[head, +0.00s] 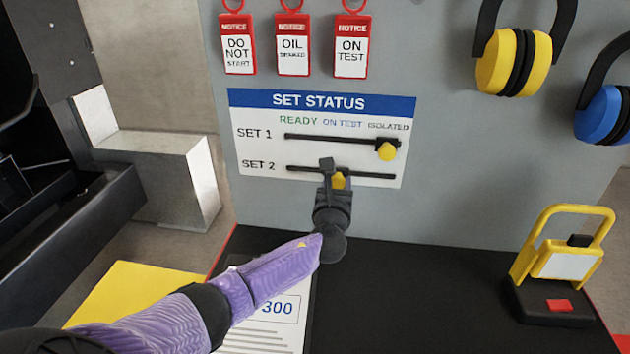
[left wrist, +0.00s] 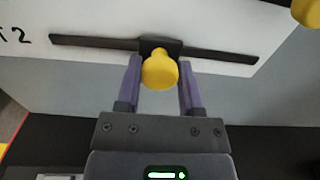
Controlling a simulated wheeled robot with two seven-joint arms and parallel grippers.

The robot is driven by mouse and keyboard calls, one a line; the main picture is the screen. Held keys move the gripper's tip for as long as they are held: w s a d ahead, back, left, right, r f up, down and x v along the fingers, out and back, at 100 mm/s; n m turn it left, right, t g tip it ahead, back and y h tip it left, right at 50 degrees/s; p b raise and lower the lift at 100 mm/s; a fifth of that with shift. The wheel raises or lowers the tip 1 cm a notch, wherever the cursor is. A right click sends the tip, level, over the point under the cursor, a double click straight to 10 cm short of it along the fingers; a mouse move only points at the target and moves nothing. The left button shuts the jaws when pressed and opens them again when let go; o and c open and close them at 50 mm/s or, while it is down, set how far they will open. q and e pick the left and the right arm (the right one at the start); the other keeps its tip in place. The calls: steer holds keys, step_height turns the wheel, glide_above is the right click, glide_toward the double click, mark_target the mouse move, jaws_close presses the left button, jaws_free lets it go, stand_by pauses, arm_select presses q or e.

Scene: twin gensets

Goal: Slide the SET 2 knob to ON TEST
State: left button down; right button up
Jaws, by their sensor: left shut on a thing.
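The SET STATUS board (head: 250,125) hangs on the grey panel, with READY, ON TEST and ISOLATED headings. The yellow SET 2 knob (head: 339,181) sits near the middle of its dark slot, roughly below ON TEST, partly hidden by my gripper. My left gripper (head: 334,176) reaches up to it from below and is shut on it. In the left wrist view the knob (left wrist: 160,71) shows between the two purple fingers of my gripper (left wrist: 160,82). The yellow SET 1 knob (head: 387,151) is at the right, under ISOLATED. My right gripper is not in view.
Red notice tags (head: 292,45) hang above the board. Yellow earmuffs (head: 515,62) and blue earmuffs (head: 603,115) hang at the right. A yellow-handled lockout box (head: 562,265) stands on the black bench (head: 430,290). A printed sheet (head: 265,335) lies below my left arm.

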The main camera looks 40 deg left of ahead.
arm_select(q)
steer(key=shift+d, duration=0.15)
steer(key=shift+c, duration=1.2)
jaws_free()
steer(key=shift+s+d, duration=0.15)
steer(key=shift+s, duration=0.15)
steer(key=p+v, duration=0.3)
steer(key=v, duration=0.6)
steer(key=shift+s, duration=0.15)
